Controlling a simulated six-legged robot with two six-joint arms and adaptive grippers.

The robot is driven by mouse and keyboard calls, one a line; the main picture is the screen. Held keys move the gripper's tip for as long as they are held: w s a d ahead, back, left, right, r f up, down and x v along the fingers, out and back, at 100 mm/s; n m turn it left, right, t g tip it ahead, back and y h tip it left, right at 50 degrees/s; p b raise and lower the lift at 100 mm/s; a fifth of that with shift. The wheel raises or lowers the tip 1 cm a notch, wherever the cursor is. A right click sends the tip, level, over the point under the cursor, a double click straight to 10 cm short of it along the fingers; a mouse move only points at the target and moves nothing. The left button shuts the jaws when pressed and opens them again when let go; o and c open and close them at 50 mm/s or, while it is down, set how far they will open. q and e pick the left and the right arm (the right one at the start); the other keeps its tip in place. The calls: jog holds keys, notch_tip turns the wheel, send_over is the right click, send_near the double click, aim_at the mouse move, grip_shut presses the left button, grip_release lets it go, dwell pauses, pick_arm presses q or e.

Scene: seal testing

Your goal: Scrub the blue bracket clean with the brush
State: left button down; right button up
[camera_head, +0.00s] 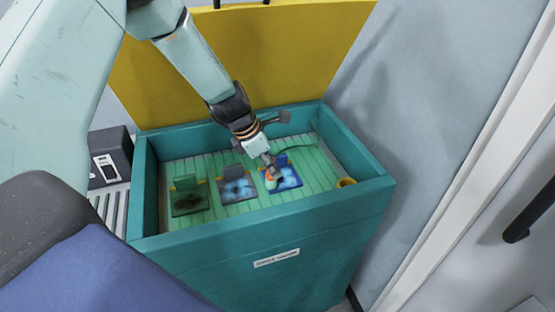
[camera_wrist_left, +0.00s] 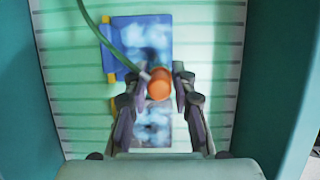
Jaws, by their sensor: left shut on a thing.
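The blue bracket (camera_head: 294,182) lies in the teal basin, rightmost of the three brackets, with pale foamy patches on its face. In the left wrist view the blue bracket (camera_wrist_left: 163,24) lies ahead of the fingers. My left gripper (camera_head: 265,155) reaches down from above and is shut on the brush. The brush (camera_head: 270,181) shows as a small orange part over the left side of the blue bracket. In the left wrist view the brush's round orange end (camera_wrist_left: 159,86) sits between the fingertips (camera_wrist_left: 157,78). Whether the brush touches the bracket cannot be told. My right gripper is out of view.
A grey bracket (camera_head: 234,173) and a green bracket (camera_head: 189,185) lie left of the blue one. A green hose (camera_wrist_left: 103,35) runs close by. A yellow panel stands behind.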

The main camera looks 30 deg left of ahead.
pick_arm(q)
jog(key=shift+s+a+p, duration=0.3)
jog(key=shift+s+a, duration=0.15)
jog(key=shift+s, duration=0.1)
jog(key=shift+w+d+f+b, duration=0.15)
jog(key=shift+w+d+b, duration=0.15)
jog(key=shift+w+d, duration=0.7)
jog(key=shift+w, duration=0.05)
jog(key=shift+w+d, duration=1.05)
jog(key=shift+w, duration=0.15)
jog(key=shift+s+a+r+p, duration=0.2)
jog(key=shift+s+a+p, duration=0.45)
jog(key=shift+s+a, duration=0.15)
jog(key=shift+s+a+f+p, duration=0.1)
jog(key=shift+s+a+p, duration=0.8)
jog(key=shift+s+a, duration=0.45)
jog(key=shift+w+d, duration=0.9)
jog(key=shift+d, duration=0.1)
jog(key=shift+w+d, duration=1.15)
jog(key=shift+w, duration=0.2)
jog(key=shift+s+a+p, duration=0.4)
jog(key=shift+s+a, duration=0.7)
jog(key=shift+s, duration=0.15)
